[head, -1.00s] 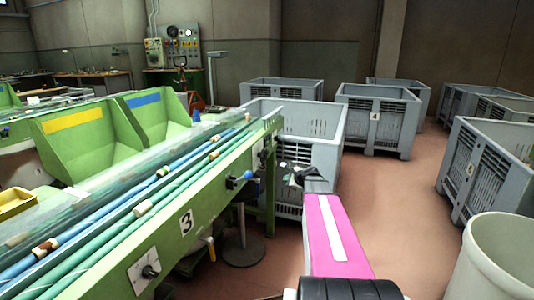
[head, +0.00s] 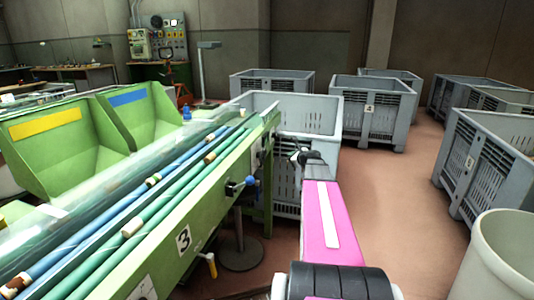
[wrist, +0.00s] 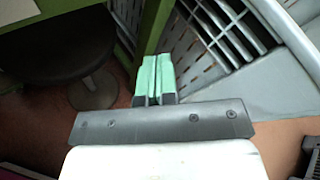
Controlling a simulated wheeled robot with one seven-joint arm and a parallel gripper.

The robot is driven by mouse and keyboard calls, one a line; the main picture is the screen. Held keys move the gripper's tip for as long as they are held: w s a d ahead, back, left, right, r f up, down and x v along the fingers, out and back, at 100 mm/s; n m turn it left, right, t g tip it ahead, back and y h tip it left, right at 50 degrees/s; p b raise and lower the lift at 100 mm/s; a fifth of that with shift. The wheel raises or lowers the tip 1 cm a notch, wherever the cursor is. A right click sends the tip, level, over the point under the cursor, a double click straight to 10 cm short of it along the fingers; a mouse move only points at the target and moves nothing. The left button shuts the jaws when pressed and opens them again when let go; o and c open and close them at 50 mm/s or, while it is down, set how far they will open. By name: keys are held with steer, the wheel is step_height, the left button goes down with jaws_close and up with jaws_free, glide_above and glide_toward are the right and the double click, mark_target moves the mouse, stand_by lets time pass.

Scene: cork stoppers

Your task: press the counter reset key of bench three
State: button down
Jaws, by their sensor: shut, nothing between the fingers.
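Green bench three (head: 222,192), marked with a black 3 on a white plate (head: 183,240), runs from lower left toward the middle in the head view. Its side carries a blue-knobbed black control (head: 238,186) and a yellow handle (head: 210,262). A small plate with details too small to read sits near its far end. I cannot make out which part is the counter reset key. My gripper (head: 296,157) is right of the bench's far end, apart from it. In the wrist view, its teal fingers (wrist: 154,78) are together and empty, with a green bench leg (wrist: 152,25) beyond.
A grey crate (head: 322,130) stands just behind my gripper, also in the wrist view (wrist: 255,85). More grey crates (head: 370,108) stand beyond and at right (head: 480,165). A pale bin (head: 500,250) is at lower right. Red floor (head: 405,200) lies clear between.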

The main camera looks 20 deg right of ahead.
steer(key=w+a, duration=0.5)
steer(key=a, duration=0.2)
steer(key=shift+a, duration=0.15)
steer(key=shift+a, duration=0.1)
stand_by(2.1)
steer(key=shift+w+a, duration=0.2)
steer(key=shift+a, duration=0.05)
steer(key=shift+w+a, duration=0.2)
steer(key=shift+a, duration=0.15)
stand_by(0.9)
steer(key=shift+d, duration=0.1)
stand_by(0.4)
steer(key=shift+s+d, duration=0.45)
steer(key=shift+d, duration=0.15)
steer(key=shift+s+d, duration=0.7)
steer(key=shift+d, duration=0.35)
steer(key=shift+s+d, duration=0.7)
steer(key=shift+d, duration=0.35)
